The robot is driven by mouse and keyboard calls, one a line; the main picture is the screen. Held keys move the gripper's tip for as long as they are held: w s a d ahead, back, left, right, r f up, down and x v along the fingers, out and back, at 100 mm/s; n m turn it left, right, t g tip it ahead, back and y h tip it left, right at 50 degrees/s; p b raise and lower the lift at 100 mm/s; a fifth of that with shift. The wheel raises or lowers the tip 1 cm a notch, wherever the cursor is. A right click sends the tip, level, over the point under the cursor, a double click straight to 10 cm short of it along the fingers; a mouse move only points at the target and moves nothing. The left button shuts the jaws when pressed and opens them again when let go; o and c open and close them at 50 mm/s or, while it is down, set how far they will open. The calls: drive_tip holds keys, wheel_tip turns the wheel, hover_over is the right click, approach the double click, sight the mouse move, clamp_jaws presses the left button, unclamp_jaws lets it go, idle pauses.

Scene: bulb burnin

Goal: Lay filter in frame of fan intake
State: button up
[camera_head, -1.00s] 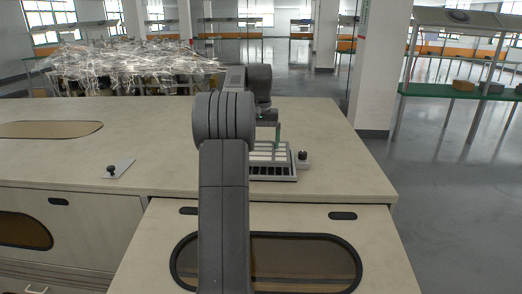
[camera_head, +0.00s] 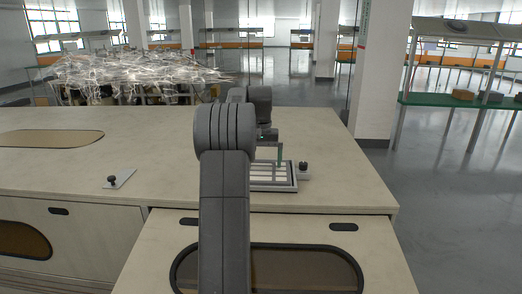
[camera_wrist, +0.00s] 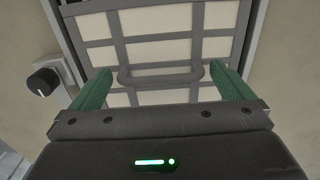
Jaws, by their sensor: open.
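The filter (camera_head: 268,176) is a pale panel with grey bars. It lies in the fan intake frame (camera_head: 272,188) at the right part of the worktop. In the wrist view the filter (camera_wrist: 195,48) fills the top middle, with a grey handle bar across it. A thin dark strip shows at its upper left, beside the frame's rim (camera_wrist: 252,45). My gripper (camera_wrist: 160,70) is open, its green fingers apart on either side of the handle. In the head view my gripper (camera_head: 280,158) is just above the filter, partly hidden by my arm.
A black knob (camera_wrist: 42,82) stands beside the frame; it also shows in the head view (camera_head: 303,168). Another knob on a small plate (camera_head: 118,179) lies left on the worktop (camera_head: 70,165). The worktop between is clear. A green shelf (camera_head: 440,100) stands off to the right.

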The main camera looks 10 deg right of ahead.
sight(261, 161)
wheel_tip(261, 161, up, 12)
idle(0.5)
drive_tip(key=shift+f, duration=0.1)
idle(1.0)
